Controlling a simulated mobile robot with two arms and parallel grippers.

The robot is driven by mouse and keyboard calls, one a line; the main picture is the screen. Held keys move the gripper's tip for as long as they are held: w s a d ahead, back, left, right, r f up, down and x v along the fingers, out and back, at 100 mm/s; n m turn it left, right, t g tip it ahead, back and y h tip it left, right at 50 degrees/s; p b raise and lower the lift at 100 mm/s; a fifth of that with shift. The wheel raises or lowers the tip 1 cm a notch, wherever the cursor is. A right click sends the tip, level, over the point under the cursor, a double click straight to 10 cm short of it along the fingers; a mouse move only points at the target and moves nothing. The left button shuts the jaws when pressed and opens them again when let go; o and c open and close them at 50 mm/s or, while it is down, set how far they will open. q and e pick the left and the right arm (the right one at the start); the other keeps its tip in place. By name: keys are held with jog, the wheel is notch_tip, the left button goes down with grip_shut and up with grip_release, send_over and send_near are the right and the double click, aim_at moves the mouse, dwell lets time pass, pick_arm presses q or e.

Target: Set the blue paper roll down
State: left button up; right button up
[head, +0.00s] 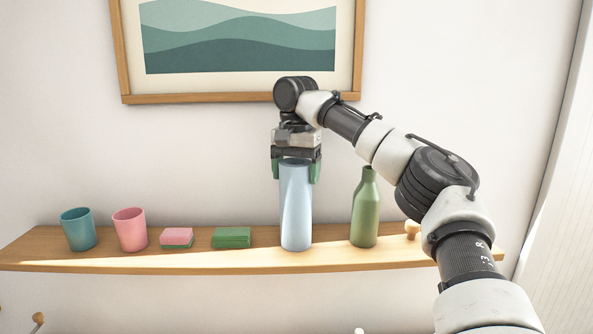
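The blue paper roll (296,210) is upright, a tall pale blue cylinder, over the wooden shelf (335,256) between a green sponge and a green bottle. Its lower end meets the shelf top in the head view; I cannot tell whether a thin gap is left. My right gripper (296,172) points straight down at the roll's upper end. Its green fingers lie against the left and right sides of the roll, shut on it. My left gripper is not in view.
The green bottle (365,210) stands close to the right of the roll. To the left are the green sponge (232,238), a pink sponge (177,238), a pink cup (130,230) and a teal cup (78,229). A framed picture (240,97) hangs behind my arm.

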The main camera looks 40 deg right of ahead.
jog(key=o, duration=0.4)
jog(key=shift+d, duration=0.15)
notch_tip(320, 180, up, 12)
jog(key=shift+r, duration=0.15)
dwell(0.4)
dwell(0.7)
